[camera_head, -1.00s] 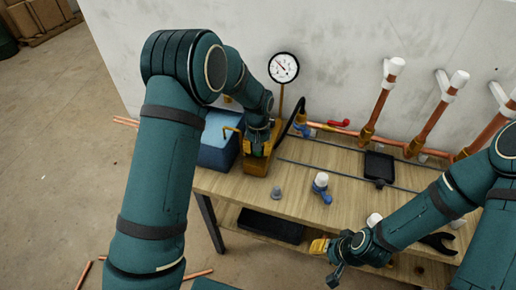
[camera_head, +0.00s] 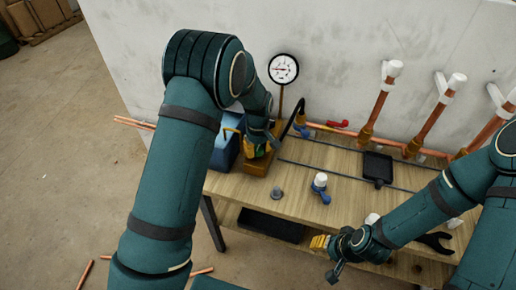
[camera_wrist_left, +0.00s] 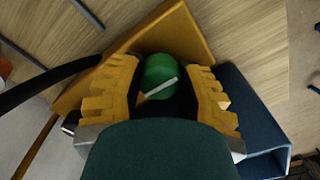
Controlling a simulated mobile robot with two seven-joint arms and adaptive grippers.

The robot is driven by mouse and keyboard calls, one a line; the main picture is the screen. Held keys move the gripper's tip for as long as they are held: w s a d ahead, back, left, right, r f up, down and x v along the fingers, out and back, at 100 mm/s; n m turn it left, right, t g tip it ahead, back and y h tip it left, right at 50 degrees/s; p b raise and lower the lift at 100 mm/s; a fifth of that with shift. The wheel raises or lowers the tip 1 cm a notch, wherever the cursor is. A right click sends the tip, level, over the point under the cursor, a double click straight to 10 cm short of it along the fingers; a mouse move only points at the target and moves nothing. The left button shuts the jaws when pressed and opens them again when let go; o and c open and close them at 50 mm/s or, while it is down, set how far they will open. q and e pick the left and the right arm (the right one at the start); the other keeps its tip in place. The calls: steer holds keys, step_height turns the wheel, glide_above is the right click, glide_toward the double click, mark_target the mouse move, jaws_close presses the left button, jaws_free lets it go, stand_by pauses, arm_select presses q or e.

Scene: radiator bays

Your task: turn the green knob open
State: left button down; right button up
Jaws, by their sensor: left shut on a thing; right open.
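The green knob (camera_wrist_left: 160,68) shows in the left wrist view as a round green top with a white line across it. It sits on an orange-brown unit (camera_wrist_left: 185,30), which stands at the left end of the bench in the head view (camera_head: 256,167). My left gripper (camera_wrist_left: 161,84) has its yellow fingers on both sides of the knob and is shut on it. In the head view my left gripper (camera_head: 257,145) reaches the unit from above and mostly hides the knob. My right gripper (camera_head: 327,258) is open and empty at the bench's front edge.
A pressure gauge (camera_head: 284,68) stands behind the unit, and a blue box (camera_head: 225,152) is left of it. A blue-handled valve (camera_head: 320,187) and a black tray (camera_head: 378,167) lie on the bench (camera_head: 290,205).

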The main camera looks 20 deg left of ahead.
mark_target(258, 148)
stand_by(0.4)
arm_select(q)
steer(key=c, duration=0.5)
jaws_free()
step_height(258, 148, up, 12)
steer(key=shift+f, duration=0.1)
stand_by(0.4)
